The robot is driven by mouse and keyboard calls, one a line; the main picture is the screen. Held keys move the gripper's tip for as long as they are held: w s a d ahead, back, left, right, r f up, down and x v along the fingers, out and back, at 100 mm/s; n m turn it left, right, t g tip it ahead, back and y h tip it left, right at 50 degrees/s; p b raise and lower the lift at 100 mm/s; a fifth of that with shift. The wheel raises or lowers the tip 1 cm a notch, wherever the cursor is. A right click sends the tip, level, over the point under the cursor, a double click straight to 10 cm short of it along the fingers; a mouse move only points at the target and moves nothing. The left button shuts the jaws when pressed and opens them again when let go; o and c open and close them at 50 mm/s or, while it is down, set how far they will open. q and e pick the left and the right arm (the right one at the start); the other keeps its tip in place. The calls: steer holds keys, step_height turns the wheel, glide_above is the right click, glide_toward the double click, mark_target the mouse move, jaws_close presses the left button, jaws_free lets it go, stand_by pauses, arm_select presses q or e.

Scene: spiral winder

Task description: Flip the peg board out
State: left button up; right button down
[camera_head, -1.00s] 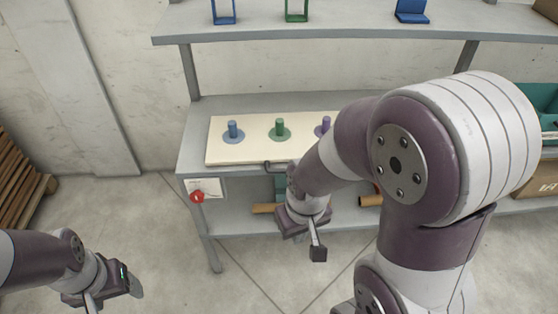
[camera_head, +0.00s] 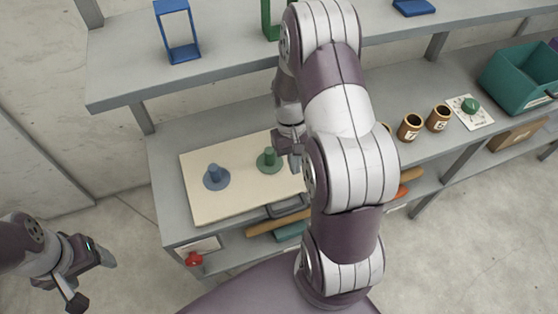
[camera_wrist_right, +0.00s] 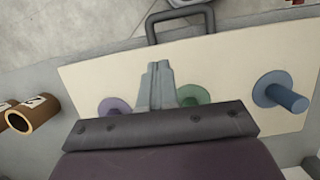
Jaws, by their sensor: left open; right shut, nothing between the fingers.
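The peg board (camera_head: 205,203) is a cream panel lying flat on the workbench. A blue peg (camera_head: 214,174) and a green peg (camera_head: 269,157) stand on round bases on it. A purple base (camera_wrist_right: 114,106) shows in the right wrist view, partly hidden; my right arm hides it in the head view. A dark handle (camera_head: 288,206) is at the board's front edge, and also shows in the right wrist view (camera_wrist_right: 180,20). My right gripper (camera_wrist_right: 158,72) is shut and empty above the board, near the green peg (camera_wrist_right: 193,95). My left gripper (camera_head: 92,280) is open and empty, left of the bench.
An upper shelf (camera_head: 220,60) with blue and green frames overhangs the back. A red knob (camera_head: 193,259) is on the bench front. Floor at left is clear.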

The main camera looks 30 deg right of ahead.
steer(key=shift+s+a+f, duration=0.1)
steer(key=shift+s+f, duration=0.4)
steer(key=shift+s, duration=0.4)
steer(key=x, duration=0.7)
steer(key=shift+s+p, duration=0.15)
steer(key=shift+p, duration=0.25)
steer(key=shift+s+f, duration=0.1)
steer(key=shift+f, duration=0.3)
arm_select(q)
steer(key=shift+s+r, duration=0.75)
steer(key=shift+s, duration=0.3)
arm_select(e)
steer(key=shift+s, duration=0.1)
